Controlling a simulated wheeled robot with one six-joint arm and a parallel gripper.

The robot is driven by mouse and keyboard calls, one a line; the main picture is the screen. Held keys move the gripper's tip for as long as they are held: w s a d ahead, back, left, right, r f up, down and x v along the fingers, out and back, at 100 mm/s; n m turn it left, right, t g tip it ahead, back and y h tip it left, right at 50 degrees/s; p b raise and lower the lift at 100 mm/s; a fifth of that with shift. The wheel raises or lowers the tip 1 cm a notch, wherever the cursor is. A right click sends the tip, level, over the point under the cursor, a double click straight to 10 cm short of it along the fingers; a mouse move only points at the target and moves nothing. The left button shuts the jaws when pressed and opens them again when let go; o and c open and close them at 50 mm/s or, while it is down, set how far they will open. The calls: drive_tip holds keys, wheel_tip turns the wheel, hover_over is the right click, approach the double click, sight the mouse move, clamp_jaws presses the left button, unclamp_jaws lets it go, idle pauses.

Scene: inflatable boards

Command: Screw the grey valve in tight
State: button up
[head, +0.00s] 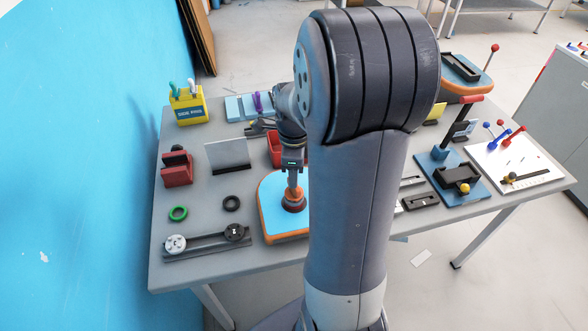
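A blue inflatable board (271,219) with an orange edge lies on the table, its right part hidden behind my arm. On it stands an orange and dark-red round fitting (294,202). My gripper (292,180) points straight down over this fitting, its lower end at or very near the top of it. A narrow grey part shows there, but I cannot tell whether it is the grey valve or my fingers. The fingertips are too small to judge whether they are open or shut.
Left of the board are a black ring (232,203), a green ring (178,213), a bar with two round knobs (207,242) and a red block (177,171). Behind are a grey upright plate (228,155) and a yellow bin (188,106). Fixtures with levers (447,175) stand at right.

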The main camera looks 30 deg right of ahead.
idle(0.3)
drive_tip(key=n, duration=0.4)
drive_tip(key=shift+n, duration=0.3)
drive_tip(key=shift+n, duration=1.8)
drive_tip(key=n, duration=0.3)
drive_tip(key=shift+n, duration=0.4)
